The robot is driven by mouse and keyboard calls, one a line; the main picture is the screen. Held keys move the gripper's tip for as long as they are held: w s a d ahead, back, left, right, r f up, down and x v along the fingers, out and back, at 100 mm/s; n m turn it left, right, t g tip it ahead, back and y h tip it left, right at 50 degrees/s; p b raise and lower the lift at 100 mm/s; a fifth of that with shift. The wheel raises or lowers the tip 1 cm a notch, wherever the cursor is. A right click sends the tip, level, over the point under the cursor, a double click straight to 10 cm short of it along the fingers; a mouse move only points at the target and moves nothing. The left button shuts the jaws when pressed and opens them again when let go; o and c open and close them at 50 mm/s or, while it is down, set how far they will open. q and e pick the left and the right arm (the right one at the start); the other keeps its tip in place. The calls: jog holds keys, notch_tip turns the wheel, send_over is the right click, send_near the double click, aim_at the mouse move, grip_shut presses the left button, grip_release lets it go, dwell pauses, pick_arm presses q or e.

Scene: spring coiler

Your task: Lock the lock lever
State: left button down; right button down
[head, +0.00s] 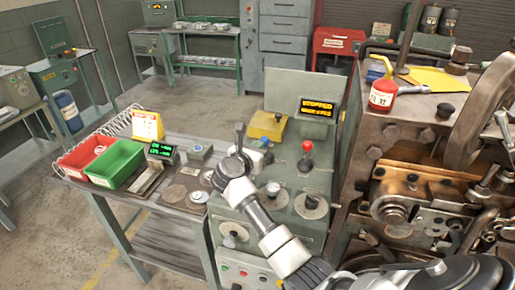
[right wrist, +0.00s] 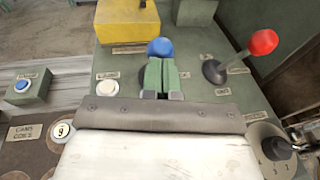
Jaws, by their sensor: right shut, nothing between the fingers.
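A lever with a red knob (head: 307,147) stands on the green control console (head: 285,190), right of my right gripper (head: 240,134). The labels are too small to read, so I cannot tell which lever is the lock lever. My left gripper is out of view.
A yellow box (head: 267,126) and a display reading STOPPED (head: 317,107) stand at the console's back. A side table holds a red bin (head: 86,156), a green bin (head: 117,163) and a small display (head: 162,151). The large machine (head: 400,150) closes off the right.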

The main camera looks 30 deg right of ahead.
jog(key=w+d+r+g+y+p, duration=0.1)
jog(key=y, duration=0.1)
jog(key=w+d+r+g+y+p, duration=0.1)
jog(key=w+d+y+p, duration=0.1)
jog(key=shift+d+r+n+g, duration=0.2)
jog(key=shift+r+n+g, duration=0.1)
jog(key=shift+n+g, duration=0.1)
jog(key=w+d+g+y, duration=0.2)
jog(key=shift+w+d+y+b, duration=0.15)
jog(key=shift+d+y+b, duration=0.2)
jog(key=shift+y+b, duration=0.05)
dwell(0.4)
jog(key=shift+r, duration=0.1)
